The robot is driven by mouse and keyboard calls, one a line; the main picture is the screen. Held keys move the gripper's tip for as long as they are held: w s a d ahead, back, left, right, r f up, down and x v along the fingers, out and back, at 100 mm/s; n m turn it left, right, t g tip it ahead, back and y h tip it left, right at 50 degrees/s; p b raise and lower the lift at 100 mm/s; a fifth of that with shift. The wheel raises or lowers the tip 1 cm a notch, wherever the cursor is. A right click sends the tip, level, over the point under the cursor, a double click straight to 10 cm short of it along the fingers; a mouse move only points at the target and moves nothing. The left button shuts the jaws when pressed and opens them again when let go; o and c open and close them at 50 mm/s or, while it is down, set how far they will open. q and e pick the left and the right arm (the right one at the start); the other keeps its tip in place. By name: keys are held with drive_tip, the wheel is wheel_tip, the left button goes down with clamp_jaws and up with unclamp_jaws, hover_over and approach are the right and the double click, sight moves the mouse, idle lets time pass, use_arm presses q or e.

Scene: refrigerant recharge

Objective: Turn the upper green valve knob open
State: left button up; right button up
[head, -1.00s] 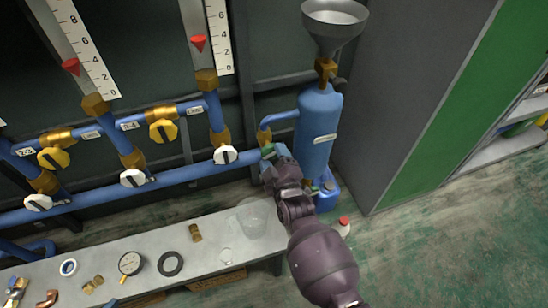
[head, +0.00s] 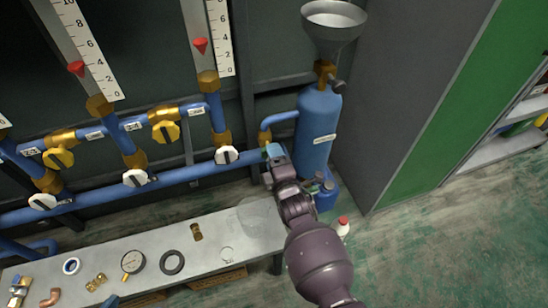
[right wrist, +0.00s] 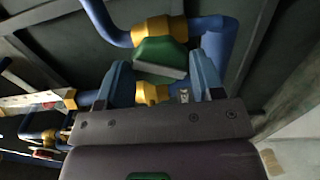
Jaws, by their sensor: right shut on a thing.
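The upper green valve knob (right wrist: 160,55) sits on a brass fitting on the blue pipe, between my right gripper's two blue-grey fingers in the right wrist view. My right gripper (right wrist: 162,82) is shut on this knob, with a finger at each side. In the head view my right gripper (head: 272,152) is at the pipe end left of the blue tank (head: 317,125), and it hides most of the knob.
A funnel (head: 334,22) tops the tank. Yellow knobs (head: 166,132) and white knobs (head: 226,155) line the blue pipes at left. The bench (head: 215,240) below holds a gauge (head: 132,262) and fittings. A grey cabinet (head: 400,90) stands at right.

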drive_tip(key=shift+w+a+r+n, duration=0.15)
drive_tip(key=shift+r+n, duration=0.15)
drive_tip(key=shift+n, duration=0.2)
use_arm(q)
drive_tip(key=shift+w+d, duration=0.1)
drive_tip(key=shift+w, duration=0.15)
use_arm(e)
drive_tip(key=shift+r, duration=0.1)
drive_tip(key=n+b, duration=0.1)
drive_tip(key=n, duration=0.3)
drive_tip(key=o, duration=0.9)
use_arm(q)
drive_tip(key=shift+s+f, duration=0.65)
drive_tip(key=shift+f, duration=0.05)
drive_tip(key=shift+t, duration=0.3)
drive_tip(key=shift+w+r+p, duration=0.3)
drive_tip(key=shift+r+p, duration=0.1)
drive_tip(key=shift+r, duration=0.25)
drive_tip(key=shift+w+r+p, duration=0.35)
drive_tip(key=shift+r, duration=0.25)
drive_tip(key=shift+w+r+p, duration=0.3)
drive_tip(key=shift+r+p, duration=0.1)
drive_tip(key=shift+r, duration=0.25)
use_arm(e)
drive_tip(key=v, duration=0.7)
drive_tip(key=shift+s+f, duration=0.2)
drive_tip(key=shift+f, duration=0.1)
